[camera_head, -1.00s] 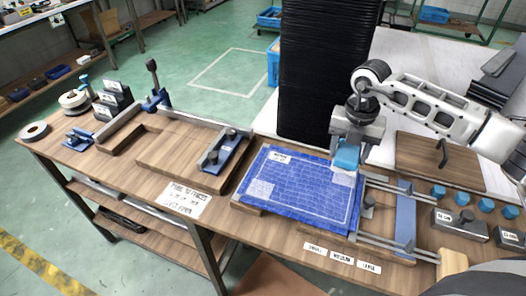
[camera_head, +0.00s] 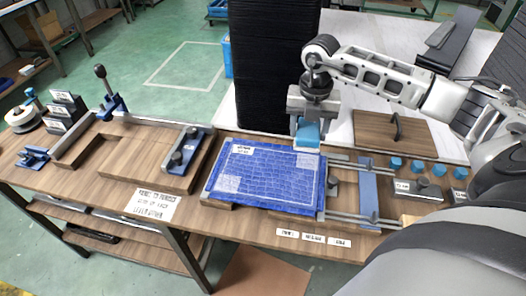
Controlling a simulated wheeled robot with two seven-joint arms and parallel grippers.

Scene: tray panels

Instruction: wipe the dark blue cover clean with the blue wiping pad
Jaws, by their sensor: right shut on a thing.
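The dark blue cover (camera_head: 265,182) lies flat on the bench, with a grid of pale lines and a label at its far left. Paler patches show near its left side (camera_head: 229,183) and far right corner (camera_head: 307,161). My right gripper (camera_head: 309,120) points down and is shut on the blue wiping pad (camera_head: 308,131), which has a pale underside. The pad is at the cover's far right edge; I cannot tell whether it touches. My left gripper is not in view.
Metal rails with a blue crossbar (camera_head: 369,194) stand right of the cover. Behind them is a wooden board with a dark handle (camera_head: 393,133). Several blue knobs (camera_head: 396,164) sit at right. A wooden tray (camera_head: 150,165) with a blue clamp (camera_head: 185,150) is at left. A tall black stack (camera_head: 275,75) stands behind.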

